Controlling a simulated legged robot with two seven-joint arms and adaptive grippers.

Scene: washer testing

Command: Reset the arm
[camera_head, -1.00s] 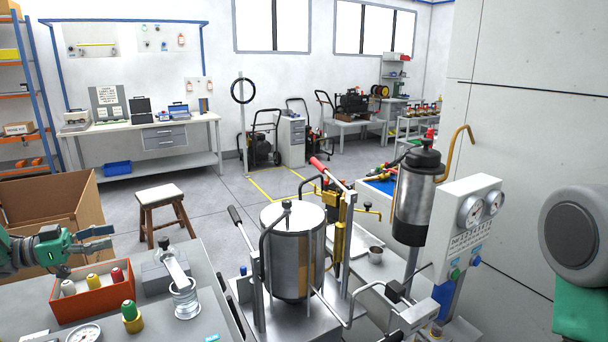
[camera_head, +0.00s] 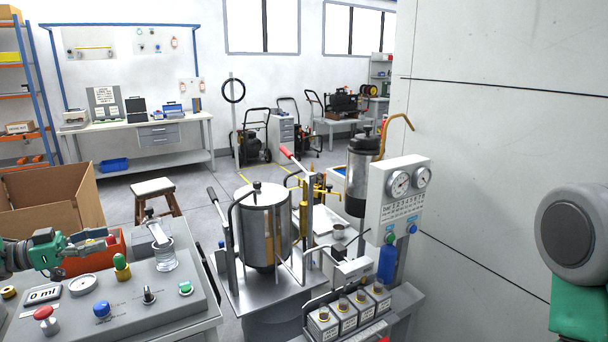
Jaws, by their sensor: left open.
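My left arm comes in from the left edge, green and grey. Its gripper (camera_head: 92,243) is open, with nothing seen between its fingers. It is over or in front of the orange-red box (camera_head: 108,257), which it partly hides. A red-capped item shows close by the fingertips; I cannot tell whether they touch. My right arm shows only as a large grey round joint and a green link at the right edge. The right gripper is outside the picture.
A grey control panel (camera_head: 190,315) with buttons, a gauge and a "0 ml" display lies below the left gripper. A cardboard box (camera_head: 50,205) stands behind it. A steel tank (camera_head: 264,225), a gauge box (camera_head: 398,200) and several small labelled units (camera_head: 348,315) fill the middle.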

